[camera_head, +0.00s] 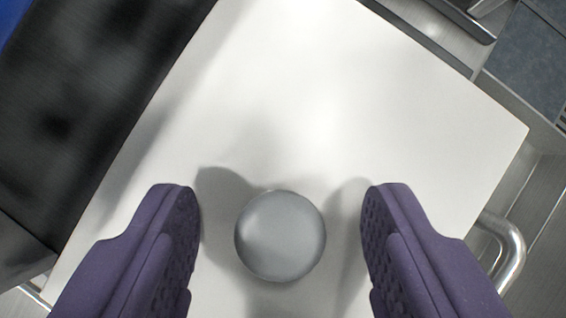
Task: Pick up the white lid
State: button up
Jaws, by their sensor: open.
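The white lid (300,100) is a large flat white panel with straight edges, turned at an angle in the view. A round grey knob (280,236) stands on it in the lower middle. My gripper (280,225) has two purple fingers, spread wide on the left and right of the knob. There is a clear gap between each finger and the knob. The fingers hold nothing. Their shadows fall on the lid near the knob. The lid's lower part runs out of view.
A dark black surface (90,90) lies along the lid's left side, with a blue patch (12,18) in the upper left corner. A curved metal handle (508,250) is at the lower right. Metal parts and a dark grey panel (530,60) are at the upper right.

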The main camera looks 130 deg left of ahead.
grip_shut()
jog(key=shift+r, duration=0.15)
